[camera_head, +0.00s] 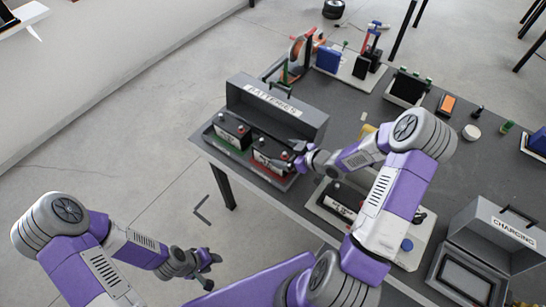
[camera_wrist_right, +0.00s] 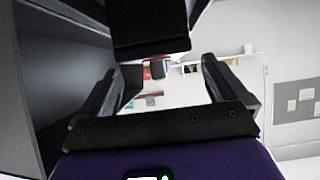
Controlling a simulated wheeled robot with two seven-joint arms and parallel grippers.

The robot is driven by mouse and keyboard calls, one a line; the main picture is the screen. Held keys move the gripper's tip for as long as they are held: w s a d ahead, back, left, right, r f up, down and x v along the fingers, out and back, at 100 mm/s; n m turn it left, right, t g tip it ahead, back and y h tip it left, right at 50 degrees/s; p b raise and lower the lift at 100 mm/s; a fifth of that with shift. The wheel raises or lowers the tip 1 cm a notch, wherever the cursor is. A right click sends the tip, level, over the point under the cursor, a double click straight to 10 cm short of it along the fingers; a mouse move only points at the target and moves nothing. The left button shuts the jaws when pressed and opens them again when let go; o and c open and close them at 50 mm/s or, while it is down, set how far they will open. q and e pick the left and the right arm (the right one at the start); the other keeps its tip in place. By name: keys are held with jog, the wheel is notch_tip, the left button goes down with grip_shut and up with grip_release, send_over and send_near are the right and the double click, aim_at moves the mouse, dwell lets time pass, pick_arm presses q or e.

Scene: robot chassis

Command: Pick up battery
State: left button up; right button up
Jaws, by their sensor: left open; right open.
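The grey box labelled BATTERIES (camera_head: 313,128) stands open at the table's left end. A dark battery (camera_head: 232,128) with red terminals sits in its left, green-edged slot. A second battery (camera_head: 268,157) sits in its right, red-edged slot. My right gripper (camera_head: 288,157) is open at the right side of this second battery and partly covers it. In the right wrist view a black block (camera_wrist_right: 148,30) shows above and between the open fingers; I cannot tell whether they touch it. My left gripper (camera_head: 207,270) is open and empty, low in front of the table.
Another battery (camera_head: 338,199) lies in a white tray (camera_head: 323,212) beneath my right arm. A grey CHARGING box (camera_head: 513,232) stands at the table's right. Tool stands (camera_head: 350,62) and small parts fill the back. In the wrist view a grey wall (camera_wrist_right: 60,80) is close on the left.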

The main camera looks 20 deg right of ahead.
aim_at(276, 151)
jog(key=x, duration=0.5)
jog(key=shift+b, duration=0.3)
jog(key=shift+s, duration=0.1)
jog(key=shift+c, duration=0.2)
grip_shut()
jog(key=shift+r, duration=0.25)
